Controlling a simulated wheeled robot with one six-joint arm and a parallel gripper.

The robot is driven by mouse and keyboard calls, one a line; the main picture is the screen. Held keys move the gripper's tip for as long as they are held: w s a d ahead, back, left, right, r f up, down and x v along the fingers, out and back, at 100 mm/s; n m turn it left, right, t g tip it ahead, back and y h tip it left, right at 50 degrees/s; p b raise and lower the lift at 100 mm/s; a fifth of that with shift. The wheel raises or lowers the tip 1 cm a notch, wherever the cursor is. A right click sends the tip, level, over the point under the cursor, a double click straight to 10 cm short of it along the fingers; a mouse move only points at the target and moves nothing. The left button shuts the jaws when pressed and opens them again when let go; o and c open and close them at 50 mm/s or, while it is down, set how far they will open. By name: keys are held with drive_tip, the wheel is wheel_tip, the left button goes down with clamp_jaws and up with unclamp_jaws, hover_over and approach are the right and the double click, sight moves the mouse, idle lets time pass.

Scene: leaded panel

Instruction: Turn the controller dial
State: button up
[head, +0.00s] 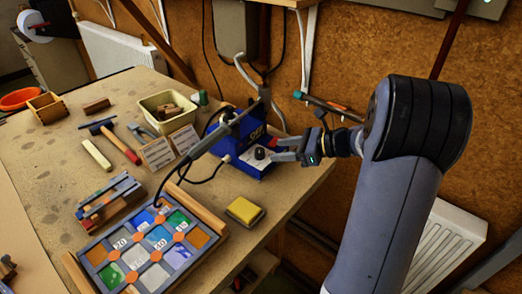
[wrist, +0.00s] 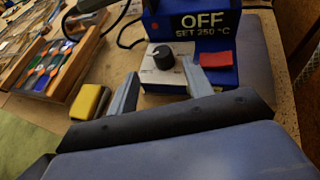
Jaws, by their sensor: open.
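The blue controller (head: 243,141) stands at the right side of the workbench, and its screen in the wrist view reads OFF and SET 250 °C. Its black dial (wrist: 164,57) sits on a pale plate on the front, with a red switch (wrist: 215,60) to its right. The dial also shows in the head view (head: 260,153), just left of my fingertips. My gripper (head: 279,150) is open. In the wrist view its two grey fingers (wrist: 158,88) are spread, with the dial beyond and between their tips, apart from them. Nothing is held.
A yellow sponge (head: 244,211) lies in front of the controller. The leaded panel (head: 140,250) with coloured glass lies at the front left. A black cable and a soldering iron (head: 222,131) stretch between them. A cream bin (head: 168,109) stands behind.

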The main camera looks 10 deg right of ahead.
sight(263, 150)
drive_tip(key=x, duration=0.7)
drive_tip(key=shift+w+a+p, duration=0.2)
drive_tip(key=shift+w+p, duration=0.1)
drive_tip(key=shift+p, duration=0.1)
drive_tip(key=shift+c, duration=0.4)
drive_tip(key=c, duration=0.9)
